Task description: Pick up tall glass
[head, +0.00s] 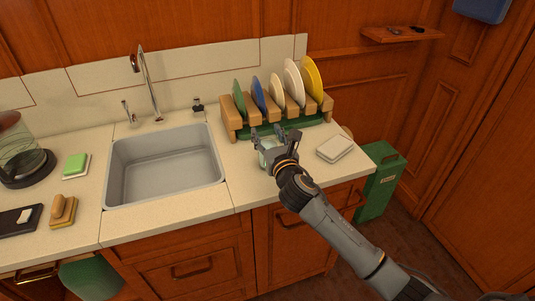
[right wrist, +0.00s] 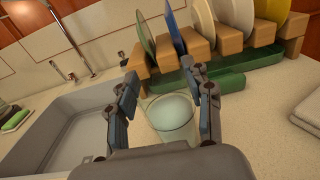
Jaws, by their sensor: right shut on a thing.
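The tall glass (right wrist: 172,118) is clear and stands between the two fingers of my right gripper (right wrist: 168,92) in the right wrist view. My right gripper is shut on it. In the head view the glass (head: 266,157) shows partly behind my right gripper (head: 271,138), on the counter in front of the dish rack. The gripper hides part of the glass, and I cannot tell whether its base touches the counter. My left gripper is not in view.
A wooden dish rack (head: 233,121) with several coloured plates stands just behind the glass. A grey sink (head: 165,168) lies to the left. A folded white cloth (head: 335,148) lies to the right. A green bin (head: 378,185) stands beyond the counter's right end.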

